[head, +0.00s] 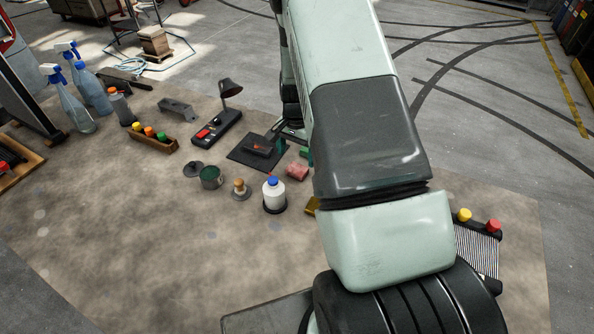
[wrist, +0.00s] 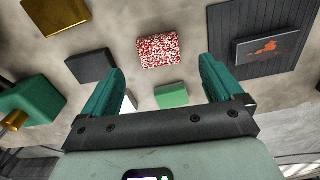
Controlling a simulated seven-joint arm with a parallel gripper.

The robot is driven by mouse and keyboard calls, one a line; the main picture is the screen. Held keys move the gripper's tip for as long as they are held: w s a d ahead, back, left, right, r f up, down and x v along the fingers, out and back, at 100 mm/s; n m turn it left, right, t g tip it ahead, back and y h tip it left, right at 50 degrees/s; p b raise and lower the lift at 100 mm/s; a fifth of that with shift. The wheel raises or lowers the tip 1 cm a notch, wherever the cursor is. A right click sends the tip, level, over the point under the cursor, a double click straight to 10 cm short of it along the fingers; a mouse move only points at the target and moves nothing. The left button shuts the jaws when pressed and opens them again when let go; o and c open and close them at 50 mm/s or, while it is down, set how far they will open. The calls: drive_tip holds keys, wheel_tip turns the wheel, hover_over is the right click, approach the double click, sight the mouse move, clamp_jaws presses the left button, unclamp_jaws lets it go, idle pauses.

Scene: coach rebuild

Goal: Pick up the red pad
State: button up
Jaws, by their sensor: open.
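The red pad, a small block with red and white speckles, lies flat on the brown mat (head: 150,235). It shows in the wrist view (wrist: 158,50) at the upper middle and in the head view (head: 297,170) just left of my arm. My gripper (wrist: 160,66) is open, with its two teal fingers apart and nothing between them. The pad is ahead of the gap between the fingertips, apart from both. In the head view my arm hides part of the area around the gripper.
A green block (wrist: 171,95) lies near the pad, toward my gripper's base. A dark block (wrist: 92,66) and a yellow block (wrist: 56,16) are left. A black ribbed mat (wrist: 221,40) bearing a dark block with a red mark (wrist: 267,50) is right. A white bottle (head: 273,193) stands nearby.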

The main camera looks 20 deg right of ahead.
sight(297, 169)
drive_tip(key=shift+f, duration=2.75)
drive_tip(key=c, duration=1.1)
drive_tip(key=shift+r, duration=0.1)
wheel_tip(297, 169, up, 10)
drive_tip(key=shift+f, duration=0.1)
